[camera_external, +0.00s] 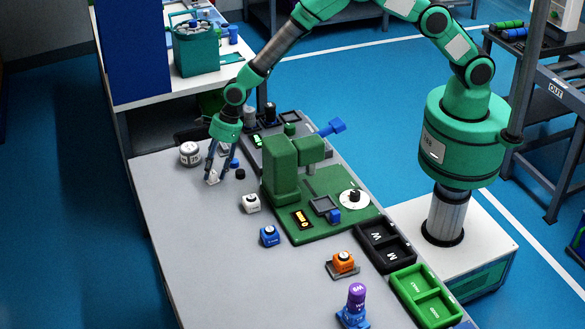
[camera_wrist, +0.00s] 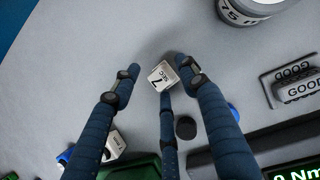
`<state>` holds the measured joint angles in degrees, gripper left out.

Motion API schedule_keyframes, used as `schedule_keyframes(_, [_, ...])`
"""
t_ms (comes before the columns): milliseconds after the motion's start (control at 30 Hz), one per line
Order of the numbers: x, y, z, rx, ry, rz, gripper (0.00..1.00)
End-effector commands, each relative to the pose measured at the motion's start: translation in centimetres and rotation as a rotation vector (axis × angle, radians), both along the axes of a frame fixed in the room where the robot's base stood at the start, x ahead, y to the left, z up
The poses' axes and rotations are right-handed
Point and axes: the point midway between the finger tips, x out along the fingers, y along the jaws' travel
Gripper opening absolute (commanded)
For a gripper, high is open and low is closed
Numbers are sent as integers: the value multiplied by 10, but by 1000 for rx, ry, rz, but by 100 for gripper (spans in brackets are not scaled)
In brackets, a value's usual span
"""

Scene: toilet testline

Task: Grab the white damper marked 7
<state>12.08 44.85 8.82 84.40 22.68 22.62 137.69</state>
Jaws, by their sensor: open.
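The white damper marked 7 (camera_wrist: 162,77) is a small cube-like block on the grey bench top, tilted in the wrist view with its "7" face showing. It also shows at my fingers in the external view (camera_external: 213,177), partly covered by them. My gripper (camera_wrist: 159,74) has its fingers spread around the damper, one on its left, one close on its right and one below it. The fingers are open; whether any touches the damper I cannot tell. In the external view my gripper (camera_external: 218,172) points down at the bench.
A round "75" weight (camera_external: 190,153) stands just left of my gripper. A small black cylinder (camera_external: 240,174) and another white block (camera_external: 250,203) are to the right. The green test machine (camera_external: 285,170) stands farther right. The bench's front left is clear.

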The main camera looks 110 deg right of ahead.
Motion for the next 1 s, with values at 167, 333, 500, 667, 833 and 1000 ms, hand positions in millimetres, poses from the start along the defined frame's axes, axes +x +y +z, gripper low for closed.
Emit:
schedule_keyframes(167, [0, 0, 0, 0, 0, 0, 42])
schedule_keyframes(333, [0, 0, 0, 0, 0, 0, 8])
schedule_keyframes(500, [0, 0, 0, 0, 0, 0, 2])
schedule_keyframes(667, [0, 0, 1, 0, 0, 0, 3])
schedule_keyframes(833, [0, 0, 9, -1, -2, 0, 0])
schedule_keyframes(1000, [0, 0, 29, -1, -1, 0, 0])
